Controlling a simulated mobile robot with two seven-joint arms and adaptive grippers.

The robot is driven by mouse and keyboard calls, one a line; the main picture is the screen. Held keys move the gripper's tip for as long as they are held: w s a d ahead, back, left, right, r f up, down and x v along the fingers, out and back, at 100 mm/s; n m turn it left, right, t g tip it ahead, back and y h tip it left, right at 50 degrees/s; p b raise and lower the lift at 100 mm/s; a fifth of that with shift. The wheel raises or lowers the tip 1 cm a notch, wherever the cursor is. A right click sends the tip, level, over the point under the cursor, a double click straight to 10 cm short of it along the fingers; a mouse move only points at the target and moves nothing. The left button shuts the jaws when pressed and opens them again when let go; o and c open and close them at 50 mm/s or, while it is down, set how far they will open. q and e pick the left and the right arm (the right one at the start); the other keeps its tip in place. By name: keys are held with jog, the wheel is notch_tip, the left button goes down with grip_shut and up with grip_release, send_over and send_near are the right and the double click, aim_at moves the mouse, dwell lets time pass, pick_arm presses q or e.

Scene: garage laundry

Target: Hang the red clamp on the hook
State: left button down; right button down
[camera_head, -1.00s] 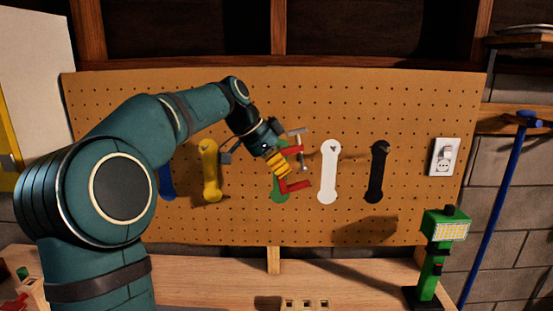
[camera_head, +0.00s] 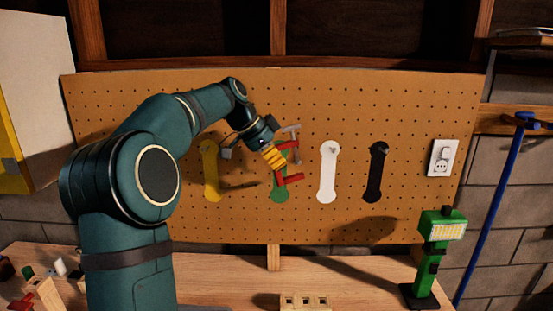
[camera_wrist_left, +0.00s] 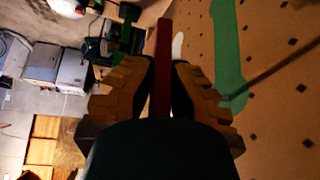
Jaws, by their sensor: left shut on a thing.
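My left gripper (camera_head: 274,157) is shut on the red clamp (camera_head: 290,178) and holds it in front of the pegboard. The clamp's red frame opens to the right, with its grey screw and bar at the top. In the left wrist view the red bar of the clamp (camera_wrist_left: 163,65) stands between the yellow finger pads. Behind the clamp is the green painted shape (camera_head: 279,195) on the pegboard, partly hidden by it; the shape also shows in the wrist view (camera_wrist_left: 228,50). A hook under the clamp cannot be made out. My right gripper is not in view.
The pegboard (camera_head: 340,220) also carries yellow (camera_head: 210,172), white (camera_head: 328,175) and black (camera_head: 375,175) shapes. A green work lamp (camera_head: 432,255) stands on the bench (camera_head: 230,275) at right. A wooden block with holes (camera_head: 305,301) sits at the front. Small items lie at left.

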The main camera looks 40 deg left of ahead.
pick_arm(q)
jog(key=w+a+p, duration=0.1)
jog(key=w+p, duration=0.1)
jog(key=w+a+f+p, duration=0.1)
jog(key=w+a+p, duration=0.1)
jog(key=shift+w+a, duration=0.1)
jog(key=shift+a, duration=0.15)
dwell(0.7)
jog(key=shift+d+f, duration=0.1)
dwell(0.5)
jog(key=c, duration=1)
grip_release()
jog(key=shift+d, duration=0.1)
